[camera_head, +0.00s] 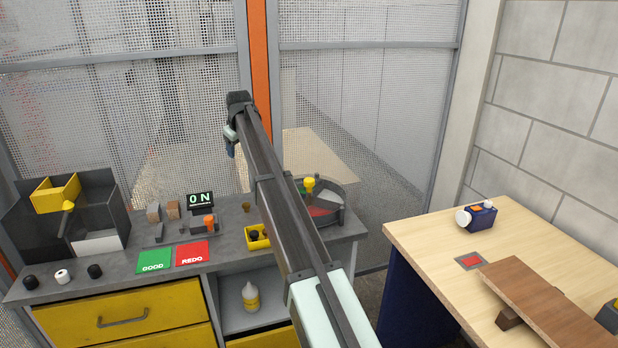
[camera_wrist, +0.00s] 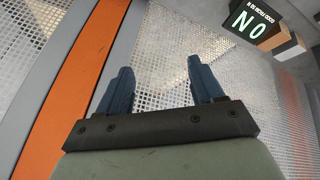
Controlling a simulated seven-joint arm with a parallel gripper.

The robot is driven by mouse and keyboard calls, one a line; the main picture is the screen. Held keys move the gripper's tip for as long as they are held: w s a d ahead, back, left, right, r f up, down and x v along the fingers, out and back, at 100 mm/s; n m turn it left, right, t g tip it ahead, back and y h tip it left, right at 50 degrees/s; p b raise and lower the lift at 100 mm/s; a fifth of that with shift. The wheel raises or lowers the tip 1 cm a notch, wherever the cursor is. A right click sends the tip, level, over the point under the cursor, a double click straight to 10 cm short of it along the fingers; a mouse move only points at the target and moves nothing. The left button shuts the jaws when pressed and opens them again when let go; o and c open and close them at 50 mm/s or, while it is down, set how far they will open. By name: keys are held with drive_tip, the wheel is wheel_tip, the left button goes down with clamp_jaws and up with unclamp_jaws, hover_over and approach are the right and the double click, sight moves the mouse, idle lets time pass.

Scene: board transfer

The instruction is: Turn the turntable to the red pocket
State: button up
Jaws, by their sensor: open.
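The turntable (camera_head: 334,213) stands at the right end of the grey bench, a round grey-rimmed tray with a yellow knob (camera_head: 309,184) at its middle. A red pocket (camera_head: 318,211) and a pale pocket (camera_head: 327,196) show on it. My arm crosses in front and hides its left part. My gripper (camera_head: 231,150) is raised above and left of the turntable, before the mesh fence, far from the knob. In the wrist view, the two blue fingers (camera_wrist: 163,85) stand apart with nothing between them. The turntable is not in the wrist view.
The grey bench holds a display reading "0 N" (camera_head: 200,199), a green GOOD pad (camera_head: 154,261), a red REDO pad (camera_head: 192,253) and a yellow holder (camera_head: 257,238). A dark bin (camera_head: 112,215) stands at left. A wooden table (camera_head: 420,236) with a blue device (camera_head: 480,216) is at right.

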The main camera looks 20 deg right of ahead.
drive_tip(key=s+d+r+g, duration=0.1)
drive_tip(key=s+d+g, duration=0.15)
drive_tip(key=d, duration=0.85)
drive_tip(key=r+n+g, duration=0.1)
drive_tip(key=n+g, duration=0.1)
drive_tip(key=g, duration=0.1)
hover_over(310, 179)
wheel_tip(310, 179, down, 13)
drive_tip(key=shift+s+r, duration=0.1)
drive_tip(key=shift+r, duration=0.1)
drive_tip(key=shift+a, duration=0.1)
clamp_jaws()
